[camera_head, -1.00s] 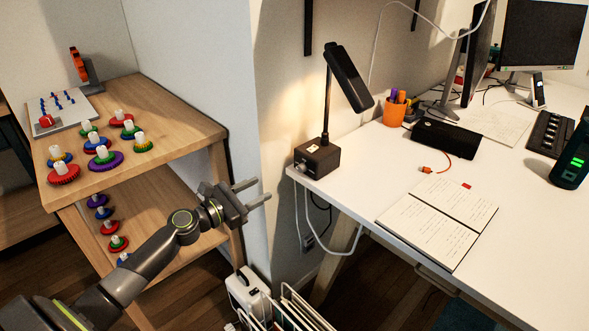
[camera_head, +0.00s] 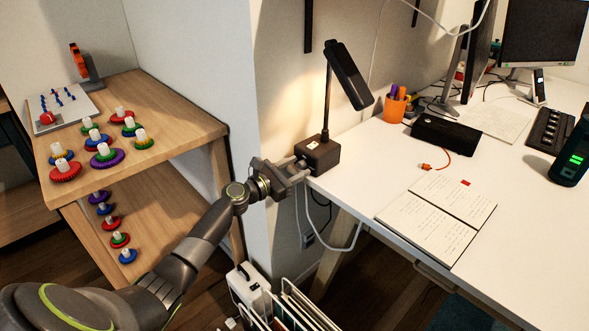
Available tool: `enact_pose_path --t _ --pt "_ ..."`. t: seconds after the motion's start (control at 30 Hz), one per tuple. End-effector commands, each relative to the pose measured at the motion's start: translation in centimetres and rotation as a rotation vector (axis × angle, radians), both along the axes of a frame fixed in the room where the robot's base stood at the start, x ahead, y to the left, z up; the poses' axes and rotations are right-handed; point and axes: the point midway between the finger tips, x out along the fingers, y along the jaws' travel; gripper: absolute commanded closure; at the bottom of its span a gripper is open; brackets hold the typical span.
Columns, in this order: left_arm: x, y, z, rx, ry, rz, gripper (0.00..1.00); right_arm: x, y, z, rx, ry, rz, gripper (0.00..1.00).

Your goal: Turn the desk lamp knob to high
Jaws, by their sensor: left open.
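The black desk lamp (camera_head: 345,75) stands at the left end of the white desk, its head tilted down to the right. Its dark box base (camera_head: 322,157) sits at the desk corner. The knob on the base's left side is largely hidden by my left gripper (camera_head: 302,170). That gripper is open, with its fingertips at the left face of the base, around or very near the knob; I cannot tell if they touch it. My right gripper is not in view.
The white desk (camera_head: 350,180) holds an open notebook (camera_head: 437,215), an orange pen cup (camera_head: 394,109) and a black box (camera_head: 445,134). A wooden shelf (camera_head: 190,120) with coloured gears stands left. Cables hang below the lamp. A white rack (camera_head: 300,300) stands on the floor.

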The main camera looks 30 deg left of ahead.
Motion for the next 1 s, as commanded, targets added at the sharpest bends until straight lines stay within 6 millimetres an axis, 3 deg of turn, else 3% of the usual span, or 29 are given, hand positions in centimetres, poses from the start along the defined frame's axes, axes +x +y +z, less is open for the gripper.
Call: enact_pose_path --t 0.17,0.5,0.87,1.0 --pt "0.0 0.0 0.0 0.0 0.0 0.0 0.57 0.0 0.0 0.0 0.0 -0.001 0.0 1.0" --pt "0.0 0.0 0.0 0.0 -0.001 0.0 1.0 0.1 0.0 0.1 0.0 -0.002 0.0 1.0" --pt "0.0 0.0 0.0 0.06 -0.022 -0.001 1.0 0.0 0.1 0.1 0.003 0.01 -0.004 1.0" --pt "0.0 0.0 -0.1 0.139 -0.05 -0.001 1.0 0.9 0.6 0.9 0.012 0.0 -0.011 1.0"
